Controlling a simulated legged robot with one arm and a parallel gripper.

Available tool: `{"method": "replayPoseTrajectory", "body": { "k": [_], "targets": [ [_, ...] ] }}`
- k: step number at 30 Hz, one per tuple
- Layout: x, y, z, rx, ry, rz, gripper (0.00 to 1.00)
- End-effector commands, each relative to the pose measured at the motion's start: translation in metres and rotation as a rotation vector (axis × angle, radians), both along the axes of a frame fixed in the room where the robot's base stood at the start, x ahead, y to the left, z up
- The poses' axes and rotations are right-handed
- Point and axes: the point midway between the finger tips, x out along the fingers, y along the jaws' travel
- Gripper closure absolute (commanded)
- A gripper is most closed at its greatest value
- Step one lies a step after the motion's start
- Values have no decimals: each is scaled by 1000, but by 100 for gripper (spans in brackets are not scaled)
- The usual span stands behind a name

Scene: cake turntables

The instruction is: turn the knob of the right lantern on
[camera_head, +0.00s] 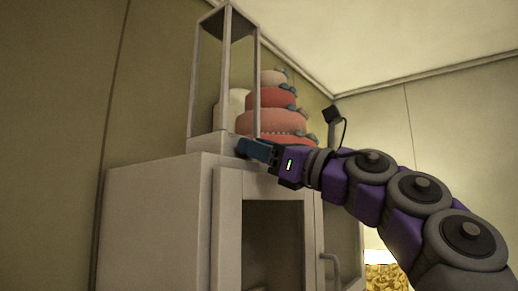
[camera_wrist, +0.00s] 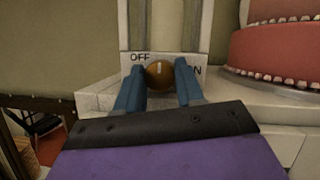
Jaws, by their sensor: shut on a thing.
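A pale open-framed lantern (camera_head: 226,68) stands on top of a white cabinet, and its base is at the gripper's tip. No second lantern is in view. In the wrist view the lantern's front (camera_wrist: 136,33) carries a round brown knob (camera_wrist: 159,83) with a light line that looks about upright. "OFF" is at the knob's upper left and "ON" at its right, partly hidden by a finger. My gripper (camera_wrist: 160,70) has its blue fingers on either side of the knob, shut on it. In the head view my gripper (camera_head: 245,148) reaches the lantern base and hides the knob.
A tiered pink and red cake (camera_head: 272,122) stands close right of the lantern and also shows in the wrist view (camera_wrist: 285,55). The white cabinet (camera_head: 160,215) has glazed doors and a handle below my arm. A yellow patterned thing (camera_head: 385,278) is low at the right.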

Motion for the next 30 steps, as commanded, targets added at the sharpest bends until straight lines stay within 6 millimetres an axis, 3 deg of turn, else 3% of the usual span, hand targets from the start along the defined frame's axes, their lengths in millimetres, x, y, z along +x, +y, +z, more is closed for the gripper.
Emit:
{"method": "replayPoseTrajectory", "body": {
  "k": [14,30],
  "targets": [
    [1,1,-2,43,63,0,93],
    [0,2,0,277,365,-3,93]
  ]
}}
